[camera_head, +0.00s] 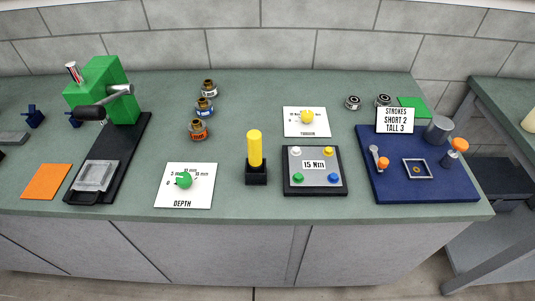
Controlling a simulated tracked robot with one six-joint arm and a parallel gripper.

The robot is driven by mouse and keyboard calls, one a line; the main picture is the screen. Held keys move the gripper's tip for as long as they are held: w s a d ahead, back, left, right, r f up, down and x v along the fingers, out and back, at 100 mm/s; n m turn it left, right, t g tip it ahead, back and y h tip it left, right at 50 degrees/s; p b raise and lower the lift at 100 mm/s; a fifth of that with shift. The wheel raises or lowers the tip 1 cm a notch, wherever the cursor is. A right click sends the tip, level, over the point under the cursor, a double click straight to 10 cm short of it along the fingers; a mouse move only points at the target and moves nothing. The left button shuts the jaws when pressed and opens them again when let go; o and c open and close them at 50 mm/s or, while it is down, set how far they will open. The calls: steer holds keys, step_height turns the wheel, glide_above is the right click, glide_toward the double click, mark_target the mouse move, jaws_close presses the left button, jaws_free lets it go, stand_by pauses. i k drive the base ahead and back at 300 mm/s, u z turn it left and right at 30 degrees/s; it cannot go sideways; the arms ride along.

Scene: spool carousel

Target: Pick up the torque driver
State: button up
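The torque driver looks to be the yellow-handled tool (255,148) near the middle of the green bench. It stands upright in a small black holder (256,174), and its lower end is hidden inside the holder. My gripper and arm do not show in the head view.
To its right lies a black-edged plate (343,187) marked 15 Nm, with a torque dial card (306,129) behind. A depth dial card (203,196) lies left. A green press (98,88) stands far left, a blue tray (440,188) right. Bench behind the driver is clear.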

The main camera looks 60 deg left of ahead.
mark_target(253, 137)
steer(key=z, duration=0.05)
steer(key=k, duration=1.3)
steer(key=u, duration=2.3)
steer(key=i, duration=0.55)
steer(key=z, duration=0.1)
